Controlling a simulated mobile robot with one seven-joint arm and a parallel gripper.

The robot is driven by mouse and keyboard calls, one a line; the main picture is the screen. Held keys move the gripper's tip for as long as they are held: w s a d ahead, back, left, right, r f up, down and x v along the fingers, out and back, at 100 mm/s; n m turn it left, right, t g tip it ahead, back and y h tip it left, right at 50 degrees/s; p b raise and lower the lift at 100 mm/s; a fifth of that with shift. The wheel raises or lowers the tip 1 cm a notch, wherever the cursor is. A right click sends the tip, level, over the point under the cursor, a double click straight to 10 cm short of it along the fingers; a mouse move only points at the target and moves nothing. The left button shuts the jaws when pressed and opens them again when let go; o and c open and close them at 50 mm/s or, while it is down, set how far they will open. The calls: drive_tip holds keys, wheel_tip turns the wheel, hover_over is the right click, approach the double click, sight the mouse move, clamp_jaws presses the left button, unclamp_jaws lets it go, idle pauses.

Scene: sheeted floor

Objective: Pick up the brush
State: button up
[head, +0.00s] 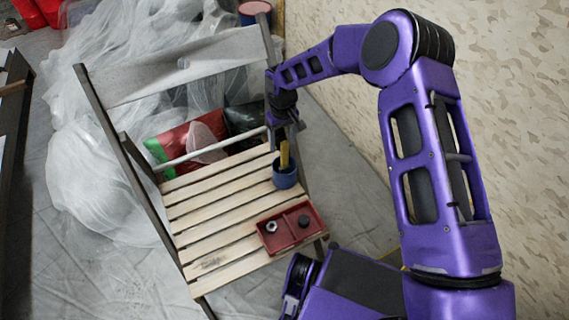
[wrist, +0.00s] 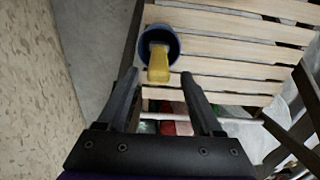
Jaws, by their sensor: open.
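The brush shows as a yellow handle (head: 284,153) standing up out of a blue cup (head: 285,178) on the right side of a slatted wooden chair seat (head: 215,208). Its lower end is hidden inside the cup. In the wrist view the yellow handle (wrist: 158,68) points toward me from the blue cup (wrist: 172,36). My gripper (head: 284,128) is above the cup, close to the top of the handle. In the wrist view my gripper (wrist: 160,76) is open, with its fingers to either side of the handle's line and apart from it.
The chair's backrest (head: 185,65) rises behind. Translucent sheeting (head: 95,150) and a red and green bag (head: 185,142) lie beyond. A patterned wall (head: 505,100) stands on the right.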

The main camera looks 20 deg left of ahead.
sight(285, 153)
drive_tip(key=shift+s+d+f+b, duration=0.1)
drive_tip(key=shift+d+f+b, duration=0.1)
drive_tip(key=shift+f, duration=1.15)
drive_tip(key=shift+d+f+b, duration=0.15)
drive_tip(key=shift+d+f, duration=0.05)
drive_tip(key=shift+f, duration=1.15)
clamp_jaws()
